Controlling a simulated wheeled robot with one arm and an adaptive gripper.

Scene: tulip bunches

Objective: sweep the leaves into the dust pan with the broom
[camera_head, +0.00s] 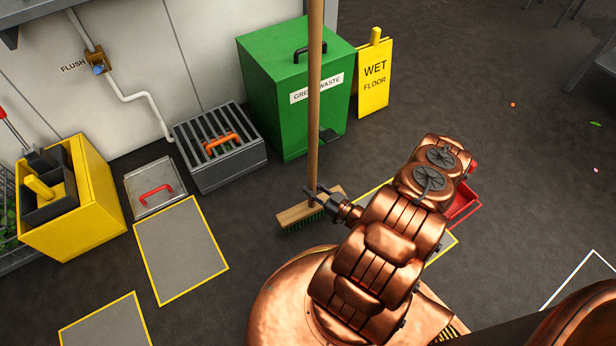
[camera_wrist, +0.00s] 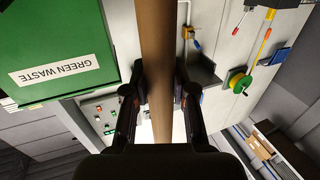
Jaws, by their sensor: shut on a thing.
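My gripper (camera_head: 320,193) is shut on the wooden handle of the broom (camera_head: 314,110). In the wrist view, the fingers (camera_wrist: 158,98) stand on both sides of the handle (camera_wrist: 156,40). The broom is upright, its wooden head with green bristles low by the floor; I cannot tell if it touches. A red dust pan (camera_head: 464,205) lies on the floor to the right, partly hidden behind my arm. Small bits lie on the floor at the far right: one orange (camera_head: 513,104), one green (camera_head: 595,124), one pink (camera_head: 597,170). They are too small to identify surely as leaves.
A green waste bin (camera_head: 272,95) stands behind the broom, with a yellow wet floor sign (camera_head: 374,80) beside it. A grey grated box (camera_head: 222,160) and a yellow caddy (camera_head: 85,215) stand left. The dark floor at right is mostly clear.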

